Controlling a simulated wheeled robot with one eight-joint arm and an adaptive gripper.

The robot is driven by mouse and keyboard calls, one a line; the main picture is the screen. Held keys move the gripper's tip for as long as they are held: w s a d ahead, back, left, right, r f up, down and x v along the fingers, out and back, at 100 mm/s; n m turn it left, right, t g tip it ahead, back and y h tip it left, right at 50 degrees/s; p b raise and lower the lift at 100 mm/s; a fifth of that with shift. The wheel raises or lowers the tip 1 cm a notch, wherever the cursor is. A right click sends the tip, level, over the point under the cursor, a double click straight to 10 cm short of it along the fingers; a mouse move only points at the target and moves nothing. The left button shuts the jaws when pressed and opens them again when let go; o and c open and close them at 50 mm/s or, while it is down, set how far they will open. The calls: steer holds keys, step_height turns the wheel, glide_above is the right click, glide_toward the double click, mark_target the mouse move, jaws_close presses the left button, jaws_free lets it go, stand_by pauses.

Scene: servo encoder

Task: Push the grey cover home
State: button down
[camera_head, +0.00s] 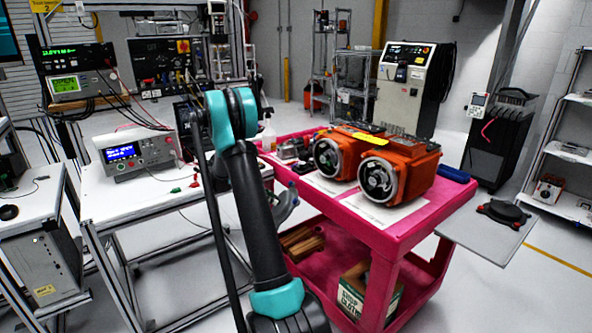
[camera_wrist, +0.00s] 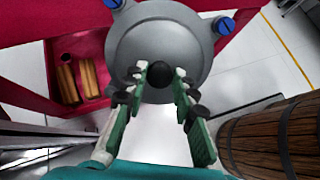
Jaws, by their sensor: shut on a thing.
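The grey cover (camera_wrist: 162,28) is a round metal cap with a black knob (camera_wrist: 159,74) at its middle, in the wrist view. Two blue screw heads, one at upper left (camera_wrist: 113,3) and one at upper right (camera_wrist: 224,25), sit at its edge. My gripper (camera_wrist: 160,78) is shut on the cover by its knob, with one finger on each side. How far the cover is seated cannot be seen.
A pink cart (camera_head: 411,228) carries two orange units (camera_head: 408,163) with silver discs. Wooden blocks (camera_head: 301,240) and a box (camera_head: 352,290) lie on its lower shelf. A wooden barrel (camera_wrist: 262,137) stands at right in the wrist view. A white bench (camera_head: 130,190) stands left of my arm.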

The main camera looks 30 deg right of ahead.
steer(key=d+r+n+t+h, duration=0.1)
steer(key=d+r+h, duration=0.1)
steer(key=s+d+r+n+t+h, duration=0.1)
steer(key=d+r+n+h, duration=0.1)
steer(key=d, duration=0.1)
steer(key=s+d+r+n+t+h, duration=0.1)
steer(key=d+r+t+h, duration=0.1)
steer(key=shift+d+r+n, duration=0.15)
steer(key=shift+d+n, duration=0.1)
steer(key=shift+n, duration=0.15)
steer(key=d+r, duration=0.1)
steer(key=r+t+h, duration=0.1)
steer(key=r, duration=0.1)
steer(key=d+r+n+t+h, duration=0.1)
steer(key=r, duration=0.1)
steer(key=shift+s+d, duration=0.3)
steer(key=d, duration=0.6)
steer(key=shift+w+d, duration=0.25)
steer(key=shift+d, duration=0.1)
steer(key=shift+r, duration=0.15)
steer(key=shift+d, duration=0.55)
steer(key=c, duration=1.1)
jaws_free()
steer(key=shift+c, duration=0.2)
steer(key=shift+c, duration=0.4)
